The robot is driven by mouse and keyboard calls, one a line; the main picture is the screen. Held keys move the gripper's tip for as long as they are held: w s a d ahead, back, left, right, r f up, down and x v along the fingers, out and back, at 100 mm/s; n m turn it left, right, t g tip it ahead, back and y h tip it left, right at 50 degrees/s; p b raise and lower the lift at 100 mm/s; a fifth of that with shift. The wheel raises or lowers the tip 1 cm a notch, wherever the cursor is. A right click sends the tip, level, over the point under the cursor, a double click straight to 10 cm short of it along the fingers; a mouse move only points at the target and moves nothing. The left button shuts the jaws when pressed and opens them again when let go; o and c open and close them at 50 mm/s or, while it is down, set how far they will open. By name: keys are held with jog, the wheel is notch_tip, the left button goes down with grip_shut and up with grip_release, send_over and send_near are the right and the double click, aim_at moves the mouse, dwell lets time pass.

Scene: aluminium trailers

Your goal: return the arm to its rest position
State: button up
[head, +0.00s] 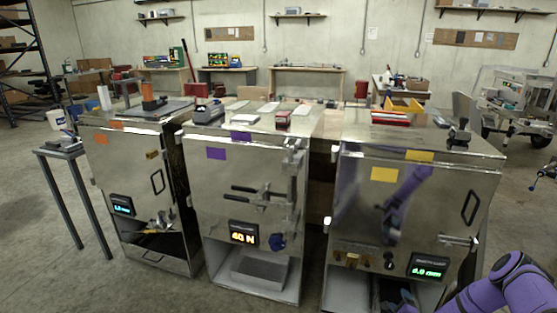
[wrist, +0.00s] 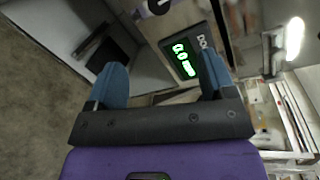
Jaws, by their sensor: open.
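My purple arm (head: 505,290) shows at the lower right of the head view, bent in front of the right metal cabinet (head: 360,205). My gripper (wrist: 160,75) shows in the wrist view with its two blue fingers wide apart and nothing between them. Beyond the fingers is a black panel with a lit green readout (wrist: 185,60). The same kind of green readout is on the right cabinet's lower front in the head view (head: 428,270). Where the gripper ends in the head view is hard to tell at the bottom edge.
A middle cabinet (head: 220,180) with an orange readout and a left cabinet (head: 110,180) stand beside it. A small side table (head: 60,150) is at the left. Below the right cabinet is an open bay. Concrete floor (head: 40,270) is clear at the left front.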

jog(key=w+r+n+g+y, duration=0.2)
jog(key=w+r+n, duration=0.35)
jog(key=r, duration=0.65)
jog(key=w+r+n+g+y, duration=0.1)
jog(key=w+r+n, duration=0.3)
jog(key=w+r, duration=0.55)
jog(key=s+a+r+n+g, duration=0.1)
jog(key=s+a+r+n, duration=0.1)
jog(key=r, duration=0.8)
jog(key=s+a+r+n+g, duration=0.1)
jog(key=s+r+n, duration=0.1)
jog(key=r, duration=0.8)
jog(key=s+a+r+n+g, duration=0.1)
jog(key=s+a+r+n, duration=0.15)
jog(key=r, duration=0.75)
jog(key=s+a+r+n+g+h, duration=0.1)
jog(key=s+a+r+n, duration=0.15)
jog(key=s+r, duration=0.7)
jog(key=s+a+r+n+g+h, duration=0.15)
jog(key=s+a+r, duration=0.25)
jog(key=s+r, duration=0.55)
jog(key=s+a+r+n+g+y, duration=0.1)
jog(key=s+a+r+n, duration=0.1)
jog(key=s, duration=1.1)
jog(key=s+a+r+n+g+y, duration=0.1)
jog(key=s+a+n, duration=0.1)
jog(key=s, duration=1.2)
jog(key=shift+s+a+r, duration=0.2)
jog(key=shift+a+r, duration=0.2)
jog(key=shift+a, duration=0.15)
